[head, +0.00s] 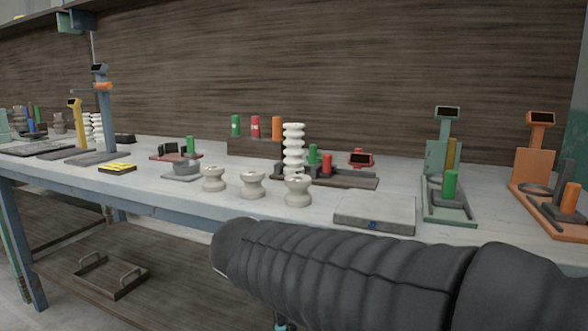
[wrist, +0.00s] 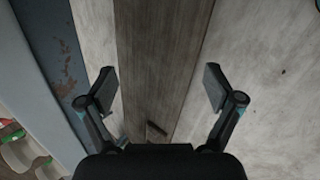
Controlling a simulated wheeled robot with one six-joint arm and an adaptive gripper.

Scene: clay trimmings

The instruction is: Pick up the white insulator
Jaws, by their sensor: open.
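A tall white ribbed insulator (head: 293,150) stands upright on the workbench in the head view, on or just behind a dark fixture. Another white ribbed piece (head: 93,127) stands far left on the bench, partly hidden by a blue-grey stand. My gripper (wrist: 159,86) is open in the wrist view, with nothing between its fingers. The tall insulator is not identifiable in the wrist view. My black-sleeved arm crosses the lower right of the head view, in front of the bench.
Off-white spool-shaped pieces (head: 252,185) stand near the bench's front edge. A flat grey scale (head: 375,211) lies to their right, then a green stand (head: 447,160) and an orange stand (head: 540,150). A tray (head: 112,277) sits on the lower shelf.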

